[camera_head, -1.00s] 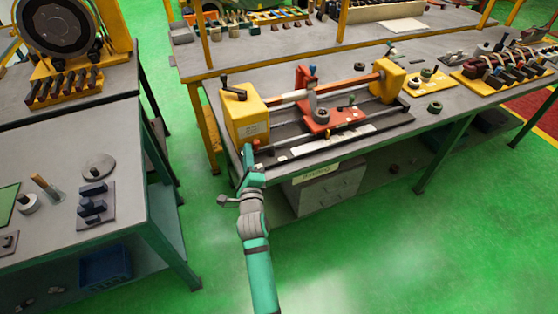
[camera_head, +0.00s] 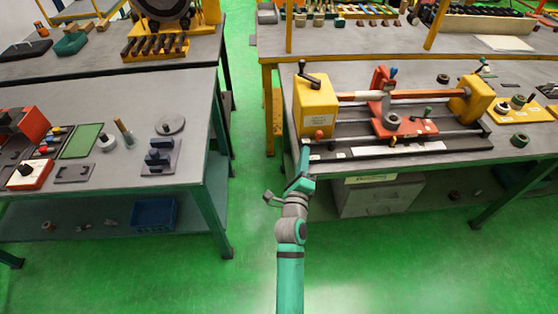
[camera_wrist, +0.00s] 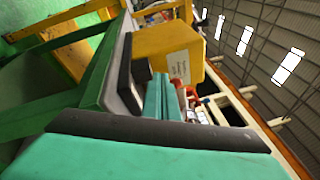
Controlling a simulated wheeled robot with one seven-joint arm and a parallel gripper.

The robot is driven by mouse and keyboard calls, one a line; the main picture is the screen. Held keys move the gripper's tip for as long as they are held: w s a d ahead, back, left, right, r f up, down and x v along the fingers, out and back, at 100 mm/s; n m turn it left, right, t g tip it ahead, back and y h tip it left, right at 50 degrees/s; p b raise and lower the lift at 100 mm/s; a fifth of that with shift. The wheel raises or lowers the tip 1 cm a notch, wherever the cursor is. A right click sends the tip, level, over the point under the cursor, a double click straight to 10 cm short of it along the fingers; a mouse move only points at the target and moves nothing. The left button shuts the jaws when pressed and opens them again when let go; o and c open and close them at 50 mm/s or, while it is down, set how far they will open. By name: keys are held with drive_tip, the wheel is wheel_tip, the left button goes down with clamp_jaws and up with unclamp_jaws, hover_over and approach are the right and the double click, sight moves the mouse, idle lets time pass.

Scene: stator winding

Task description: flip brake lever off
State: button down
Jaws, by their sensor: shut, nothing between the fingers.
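The winding machine has a yellow headstock box (camera_head: 315,105) at its left end. A black crank-like lever (camera_head: 308,72) sits on top of the box. A small red knob (camera_head: 319,134) shows low on the box's front; I cannot tell which of the two is the brake lever. My gripper (camera_head: 304,150) is at the bench's front left corner, just left of and below the red knob. In the wrist view, its teal fingers (camera_wrist: 160,97) are closed together and empty, with the yellow box (camera_wrist: 172,52) beyond them. A red part (camera_wrist: 190,93) shows beside the fingertips; contact is unclear.
The machine's rails and red carriage (camera_head: 400,120) extend right along the bench (camera_head: 270,58). A second table (camera_head: 100,182) with small parts stands at left, with a green floor aisle (camera_head: 240,110) between. A grey drawer box (camera_head: 380,197) sits under the bench.

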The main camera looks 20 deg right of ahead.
drive_tip(key=w+a, duration=0.2)
drive_tip(key=a, duration=0.6)
drive_tip(key=shift+w+f, duration=0.25)
drive_tip(key=shift+f, duration=0.1)
drive_tip(key=s+a+f+n+y, duration=0.4)
drive_tip(key=s+a+f+n, duration=0.2)
drive_tip(key=s+a+n, duration=0.3)
drive_tip(key=s+a+f+n+y, duration=0.3)
drive_tip(key=s+a+f+n, duration=0.35)
drive_tip(key=s, duration=0.35)
drive_tip(key=s+a+r+n+y, duration=0.1)
drive_tip(key=s+a+r+n, duration=0.1)
drive_tip(key=s, duration=0.5)
drive_tip(key=s+a+r+n+y, duration=0.1)
drive_tip(key=s+a+r+n, duration=0.2)
drive_tip(key=s+n, duration=0.4)
drive_tip(key=s+a+r+n+y, duration=0.2)
drive_tip(key=s+a+n, duration=0.2)
drive_tip(key=s, duration=0.4)
drive_tip(key=shift+s+a+r+n, duration=0.15)
drive_tip(key=shift+s+a+n, duration=0.25)
drive_tip(key=shift+n, duration=0.35)
